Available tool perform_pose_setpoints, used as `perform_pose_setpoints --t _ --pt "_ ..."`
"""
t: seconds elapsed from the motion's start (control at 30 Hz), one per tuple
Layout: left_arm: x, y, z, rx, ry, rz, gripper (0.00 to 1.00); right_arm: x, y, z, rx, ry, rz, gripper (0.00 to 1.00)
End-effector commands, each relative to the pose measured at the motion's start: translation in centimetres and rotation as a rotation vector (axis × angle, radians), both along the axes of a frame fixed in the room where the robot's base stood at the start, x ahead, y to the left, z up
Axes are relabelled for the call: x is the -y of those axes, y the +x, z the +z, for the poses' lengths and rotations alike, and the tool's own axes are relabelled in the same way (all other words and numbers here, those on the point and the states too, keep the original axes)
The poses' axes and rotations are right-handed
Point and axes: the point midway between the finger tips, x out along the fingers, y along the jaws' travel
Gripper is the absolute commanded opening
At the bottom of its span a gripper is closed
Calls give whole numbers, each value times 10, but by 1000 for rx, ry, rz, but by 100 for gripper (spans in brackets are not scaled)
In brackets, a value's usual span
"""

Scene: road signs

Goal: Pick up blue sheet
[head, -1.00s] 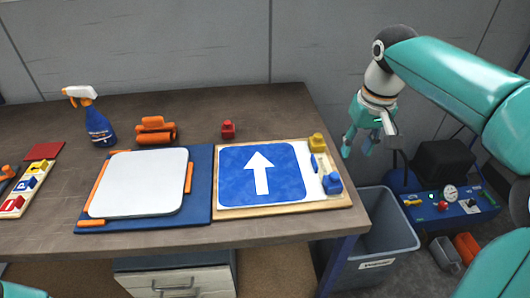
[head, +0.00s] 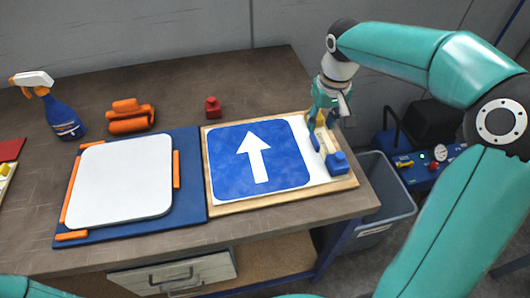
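The blue sheet (head: 225,165) with a white up arrow lies flat on a white backing on the wooden board (head: 275,204), at the right part of the table. My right gripper (head: 322,118) is over the board's upper right corner, at the yellow block (head: 319,121), which it partly hides. Whether its fingers touch the block or are open or shut cannot be made out. A blue block (head: 337,163) sits at the board's right edge. My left gripper is out of view; only a bit of teal arm shows at the lower left.
A white plate (head: 120,180) lies on a blue board (head: 190,205) with orange strips, left of the sheet. Behind are a spray bottle (head: 60,115), an orange tool (head: 130,115) and a red block (head: 213,107). A grey bin (head: 380,190) stands right of the table.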

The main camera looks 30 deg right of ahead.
Motion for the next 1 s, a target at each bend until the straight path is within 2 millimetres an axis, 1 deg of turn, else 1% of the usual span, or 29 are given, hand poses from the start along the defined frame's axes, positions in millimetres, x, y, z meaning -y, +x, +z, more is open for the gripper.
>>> perform_pose_setpoints --t 0.03,0.1,0.37,0.53,0.63,0.73,0.93,0.97,1.0 --pt "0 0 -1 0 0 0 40 1 0 -9 -4 0 -1 39" --pt "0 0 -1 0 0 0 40 1 1 -16 -1 1 -2 39" --pt "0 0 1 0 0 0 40 2 5 -32 -3 1 -1 39" --pt "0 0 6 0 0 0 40 5 12 -55 -4 0 -1 39" --pt "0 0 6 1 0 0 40 6 13 -67 -2 1 -2 39" --pt "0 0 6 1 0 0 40 6 14 -73 -1 1 -2 39" --pt "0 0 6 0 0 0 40 6 15 -74 1 0 -2 39" --pt "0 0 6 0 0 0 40 6 14 -74 1 0 -2 37" --pt "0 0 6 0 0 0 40 6 14 -74 1 0 -2 30"
